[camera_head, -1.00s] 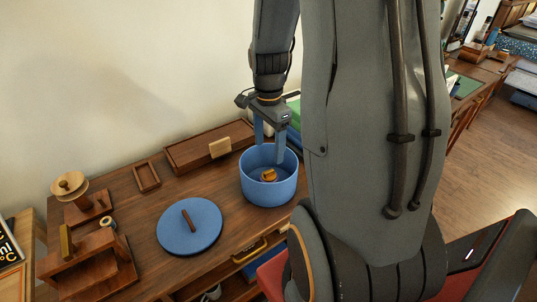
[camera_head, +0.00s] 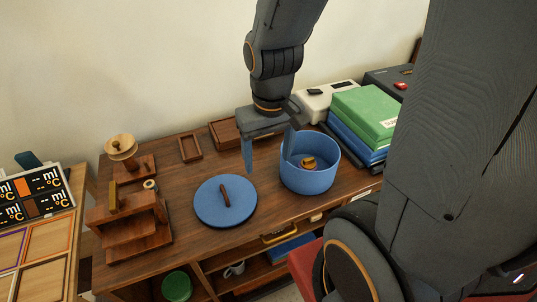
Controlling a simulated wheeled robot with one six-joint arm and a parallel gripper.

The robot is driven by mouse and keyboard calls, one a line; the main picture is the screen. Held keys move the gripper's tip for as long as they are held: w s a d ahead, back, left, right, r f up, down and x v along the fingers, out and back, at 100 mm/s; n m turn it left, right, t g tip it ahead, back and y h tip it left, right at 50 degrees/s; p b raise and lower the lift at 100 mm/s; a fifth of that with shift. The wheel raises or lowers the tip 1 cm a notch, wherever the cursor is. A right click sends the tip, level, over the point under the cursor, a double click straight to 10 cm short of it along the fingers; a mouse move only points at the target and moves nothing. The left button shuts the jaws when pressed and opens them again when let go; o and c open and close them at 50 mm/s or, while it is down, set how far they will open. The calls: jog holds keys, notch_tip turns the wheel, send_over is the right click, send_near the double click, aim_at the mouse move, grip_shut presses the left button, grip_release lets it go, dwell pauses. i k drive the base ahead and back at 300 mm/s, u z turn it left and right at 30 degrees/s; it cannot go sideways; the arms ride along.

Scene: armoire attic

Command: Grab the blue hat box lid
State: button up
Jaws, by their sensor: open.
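The blue hat box lid (camera_head: 212,209) is a round disc lying flat on the wooden desk top. A dark brown bar handle (camera_head: 225,193) stands up at its middle. The blue hat box (camera_head: 311,180) stands open to the right of the lid, with a small yellow-brown object (camera_head: 308,162) inside. My gripper (camera_head: 268,163) is open and empty, pointing down. Its left finger is above and to the right of the lid, and its right finger is by the left rim of the box. I cannot tell the exact height of the fingertips.
Wooden stands (camera_head: 133,228) with a cream spool top (camera_head: 120,146) are left of the lid. A small wooden tray (camera_head: 190,148) lies behind it. Green and blue boxes (camera_head: 366,112) are stacked at the right. The desk's front edge is just before the lid.

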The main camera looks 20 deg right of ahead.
aim_at(223, 200)
jog(key=k, duration=1.25)
jog(key=u, duration=0.7)
jog(key=i, duration=0.95)
jog(key=z, duration=0.15)
